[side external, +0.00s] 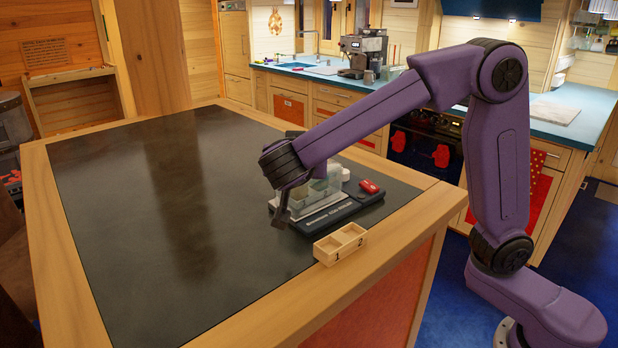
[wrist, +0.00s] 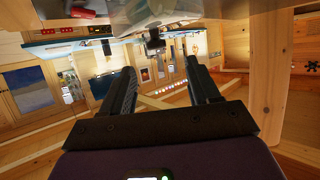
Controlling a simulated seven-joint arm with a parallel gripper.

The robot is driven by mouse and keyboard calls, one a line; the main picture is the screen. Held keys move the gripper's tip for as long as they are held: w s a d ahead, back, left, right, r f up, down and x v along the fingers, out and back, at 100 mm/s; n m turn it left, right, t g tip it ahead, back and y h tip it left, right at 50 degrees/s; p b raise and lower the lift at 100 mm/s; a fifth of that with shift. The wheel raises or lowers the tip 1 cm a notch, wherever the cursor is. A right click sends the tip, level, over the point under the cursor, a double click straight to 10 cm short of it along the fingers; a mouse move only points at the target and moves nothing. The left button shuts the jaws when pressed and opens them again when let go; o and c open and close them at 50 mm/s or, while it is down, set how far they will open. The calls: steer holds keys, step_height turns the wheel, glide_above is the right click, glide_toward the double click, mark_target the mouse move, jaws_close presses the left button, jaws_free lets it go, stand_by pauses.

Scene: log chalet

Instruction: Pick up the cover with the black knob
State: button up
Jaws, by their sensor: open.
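A dark scale-like device (side external: 340,212) lies near the right edge of the dark worktop. Pale, partly clear boxes (side external: 326,186) stand on or behind it, partly hidden by my gripper. I cannot make out a cover with a black knob for certain in either view. My gripper (side external: 284,208) is beside the left end of these boxes, low over the worktop. In the wrist view my gripper (wrist: 160,66) shows two parted dark fingers with nothing visibly held. A blurred pale, clear thing (wrist: 145,12) shows at the top edge, beyond the fingertips.
A small wooden two-part box (side external: 340,244) marked 1 and 2 sits on the worktop's wooden front edge. A red object (side external: 370,187) lies at the device's right end. The worktop (side external: 170,230) is clear to the left. A coffee machine (side external: 363,55) stands on the far counter.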

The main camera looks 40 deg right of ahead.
steer(key=x, duration=0.4)
steer(key=shift+w+d, duration=0.1)
steer(key=shift+s+x, duration=0.25)
steer(key=shift+x, duration=2.4)
steer(key=shift+w+d+f, duration=0.1)
steer(key=shift+d, duration=0.1)
steer(key=c, duration=1.1)
